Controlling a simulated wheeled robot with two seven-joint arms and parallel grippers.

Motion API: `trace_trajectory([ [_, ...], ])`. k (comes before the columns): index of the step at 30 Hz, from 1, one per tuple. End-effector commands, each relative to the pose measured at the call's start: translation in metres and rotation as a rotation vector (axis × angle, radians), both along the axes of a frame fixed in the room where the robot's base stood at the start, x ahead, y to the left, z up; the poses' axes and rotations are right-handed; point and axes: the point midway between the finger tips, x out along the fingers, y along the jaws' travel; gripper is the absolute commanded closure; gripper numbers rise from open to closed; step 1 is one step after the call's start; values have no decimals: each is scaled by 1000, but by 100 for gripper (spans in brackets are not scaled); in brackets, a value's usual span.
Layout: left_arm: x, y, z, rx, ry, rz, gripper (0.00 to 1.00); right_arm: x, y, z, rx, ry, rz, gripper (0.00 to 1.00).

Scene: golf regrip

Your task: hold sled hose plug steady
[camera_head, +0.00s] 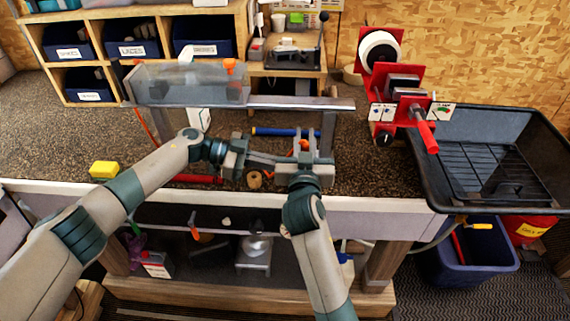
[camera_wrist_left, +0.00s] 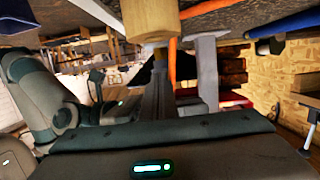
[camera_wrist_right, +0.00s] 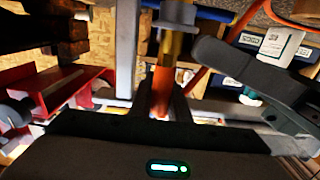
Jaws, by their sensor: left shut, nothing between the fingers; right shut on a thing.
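My right gripper (camera_head: 303,142) is shut on an orange piece (camera_head: 304,145), which I take to be the sled hose plug. In the right wrist view the orange piece (camera_wrist_right: 162,88) stands between the fingertips, with a brass-coloured part (camera_wrist_right: 173,45) just beyond it. My left gripper (camera_head: 272,160) is shut and empty, reaching in from the left toward the right gripper. In the left wrist view its fingers (camera_wrist_left: 159,75) are closed together, near a round tan piece (camera_wrist_left: 150,20) and an orange strip (camera_wrist_left: 172,62). The fingers partly hide the plug.
A clear-sided trough on a metal rail (camera_head: 300,103) stands behind the grippers. A blue bar (camera_head: 272,131) and a red bar (camera_head: 197,179) lie on the bench. A yellow block (camera_head: 104,169) is at left. A red machine (camera_head: 398,95) and a black tray (camera_head: 450,205) are at right.

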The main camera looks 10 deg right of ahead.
Motion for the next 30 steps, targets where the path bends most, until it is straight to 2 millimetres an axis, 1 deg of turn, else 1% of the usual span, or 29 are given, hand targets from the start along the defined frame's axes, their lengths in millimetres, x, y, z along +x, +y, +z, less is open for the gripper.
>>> trace_trajectory([
  [1, 3, 8, -1, 3, 1, 6, 100, 0, 0, 0, -1, 0, -1, 100],
  [2, 4, 11, 0, 3, 1, 6, 100, 0, -1, 0, -1, 0, -1, 100],
  [12, 19, 59, 17, -2, -1, 7, 100, 0, 0, 0, -1, 0, -1, 100],
  [16, 23, 74, 22, -5, -1, 7, 100, 0, 0, -1, -1, 1, -1, 100],
  [21, 26, 85, 25, -5, -1, 6, 100, 0, 0, -1, -1, 1, -1, 100],
  [30, 26, 86, 26, -5, -1, 6, 100, 0, 0, -1, -1, 1, -1, 100],
])
